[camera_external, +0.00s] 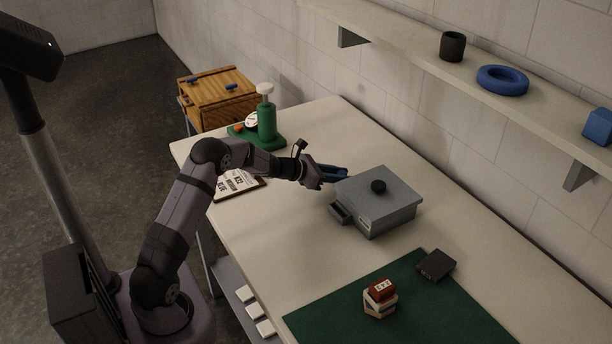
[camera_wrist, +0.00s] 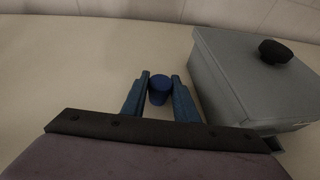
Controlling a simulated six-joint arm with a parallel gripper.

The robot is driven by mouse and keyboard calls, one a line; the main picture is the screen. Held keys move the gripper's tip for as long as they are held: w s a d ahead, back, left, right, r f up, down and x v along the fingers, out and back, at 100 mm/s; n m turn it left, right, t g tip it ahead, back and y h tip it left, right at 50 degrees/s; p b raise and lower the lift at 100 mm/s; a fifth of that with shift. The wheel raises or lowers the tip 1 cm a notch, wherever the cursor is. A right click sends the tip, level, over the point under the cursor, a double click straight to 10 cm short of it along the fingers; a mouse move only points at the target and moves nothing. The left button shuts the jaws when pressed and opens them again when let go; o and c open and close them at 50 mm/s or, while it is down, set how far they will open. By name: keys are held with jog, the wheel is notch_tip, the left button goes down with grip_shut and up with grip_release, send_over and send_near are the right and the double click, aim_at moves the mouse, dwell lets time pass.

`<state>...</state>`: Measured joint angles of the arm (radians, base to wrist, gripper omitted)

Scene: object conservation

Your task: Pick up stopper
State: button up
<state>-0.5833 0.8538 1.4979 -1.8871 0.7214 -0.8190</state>
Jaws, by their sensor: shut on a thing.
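The stopper, a small dark blue cylinder (camera_wrist: 159,91), sits between my gripper's fingertips in the wrist view. My gripper (camera_wrist: 160,84) has blue fingers and is shut on it. In the external view my gripper (camera_external: 341,173) is low at the back left of the grey box, over the table. The stopper cannot be made out there. Whether the stopper touches the tabletop is unclear.
A grey lidded box (camera_external: 380,205) with a black knob stands close to the right of my gripper. Stacked blocks (camera_external: 380,293) lie on a green mat (camera_external: 340,322).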

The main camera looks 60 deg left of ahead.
aim_at(342, 173)
notch_tip(342, 173, up, 9)
jog(key=shift+r, duration=0.15)
dwell(0.4)
